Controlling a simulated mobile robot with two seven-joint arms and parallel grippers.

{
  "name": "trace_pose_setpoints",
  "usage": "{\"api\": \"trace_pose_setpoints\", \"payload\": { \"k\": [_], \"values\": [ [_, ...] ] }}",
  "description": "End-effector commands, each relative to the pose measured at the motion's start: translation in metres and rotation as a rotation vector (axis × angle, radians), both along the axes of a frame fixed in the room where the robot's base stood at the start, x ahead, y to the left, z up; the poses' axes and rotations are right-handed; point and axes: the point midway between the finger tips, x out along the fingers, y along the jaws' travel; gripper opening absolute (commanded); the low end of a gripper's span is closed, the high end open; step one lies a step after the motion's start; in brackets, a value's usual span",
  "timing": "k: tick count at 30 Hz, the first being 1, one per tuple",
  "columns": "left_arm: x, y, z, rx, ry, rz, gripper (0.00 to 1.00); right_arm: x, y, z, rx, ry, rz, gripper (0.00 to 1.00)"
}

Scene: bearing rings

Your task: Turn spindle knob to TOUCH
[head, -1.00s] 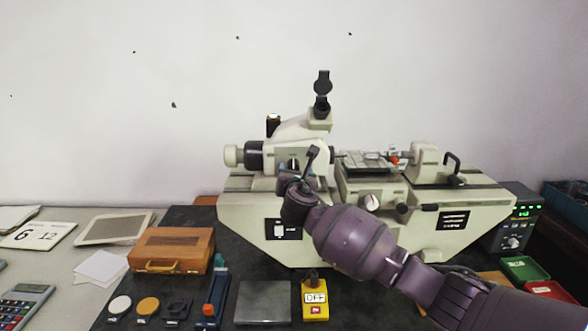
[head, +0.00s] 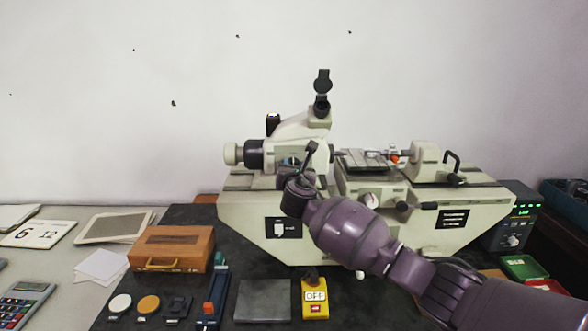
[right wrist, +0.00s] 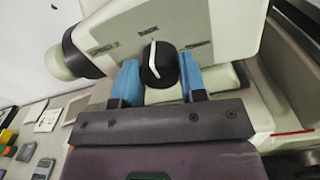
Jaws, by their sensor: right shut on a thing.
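The spindle knob (right wrist: 160,66) is black with a white pointer bar and sits on the pale front of the machine (head: 248,205). In the right wrist view the pointer stands nearly upright, toward the word BACK above it. The label at the upper right looks like TOUCH; the one at the left is blurred. My right gripper (right wrist: 158,80) is shut on the knob, one blue finger on each side. In the head view my right gripper (head: 303,166) is at the machine's left part, hiding the knob. My left gripper is not in view.
A grey plate (head: 263,301) and a yellow box reading OFF (head: 315,298) lie in front of the machine. A wooden case (head: 172,248) stands at the left. A display unit (head: 513,225) and a green tray (head: 525,267) are at the right.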

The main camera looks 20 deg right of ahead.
Motion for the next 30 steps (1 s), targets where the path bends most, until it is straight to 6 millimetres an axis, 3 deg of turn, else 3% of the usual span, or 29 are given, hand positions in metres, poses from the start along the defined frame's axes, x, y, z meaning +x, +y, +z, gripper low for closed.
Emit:
{"api": "trace_pose_setpoints", "payload": {
  "k": [14,30],
  "values": [
    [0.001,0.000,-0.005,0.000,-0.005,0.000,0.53,0.000,0.000,-0.002,0.141,-0.041,0.001,0.15],
    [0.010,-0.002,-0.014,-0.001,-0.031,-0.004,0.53,-0.001,-0.001,-0.004,0.620,-0.177,0.001,0.15]
  ]
}}
